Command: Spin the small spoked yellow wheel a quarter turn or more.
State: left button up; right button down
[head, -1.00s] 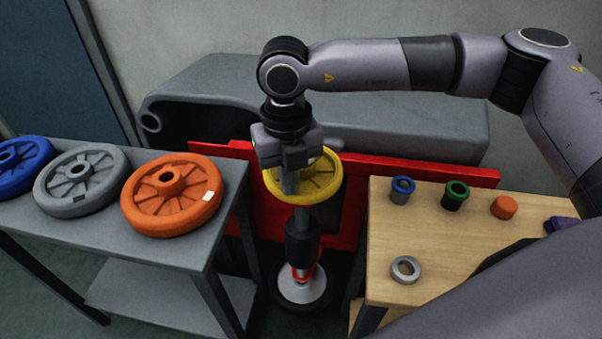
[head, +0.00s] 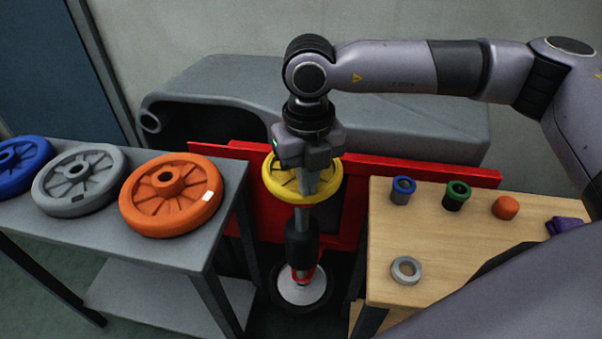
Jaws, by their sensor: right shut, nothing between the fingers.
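The small spoked yellow wheel (head: 272,186) sits level on top of an upright grey and black post (head: 301,240), in front of the red panel. My right gripper (head: 305,190) comes down from above over the wheel and hides its middle and part of its spokes. Its fingers are shut with nothing between them, and their tips appear to reach down among the spokes. I cannot tell whether they touch a spoke. My left gripper is not in view.
An orange wheel (head: 140,209), a grey wheel (head: 55,197) and a blue wheel (head: 22,178) lie on the grey table (head: 187,253) at left. The wooden table (head: 440,240) at right carries several small parts and a grey ring (head: 406,269). A red panel (head: 420,175) stands behind.

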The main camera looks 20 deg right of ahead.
jog(key=shift+d, duration=0.2)
jog(key=shift+s+d+f, duration=0.1)
jog(key=shift+s+d, duration=0.1)
jog(key=shift+d, duration=0.5)
notch_tip(320, 180, up, 7)
jog(key=p, duration=0.3)
jog(key=shift+p, duration=0.35)
dwell(0.5)
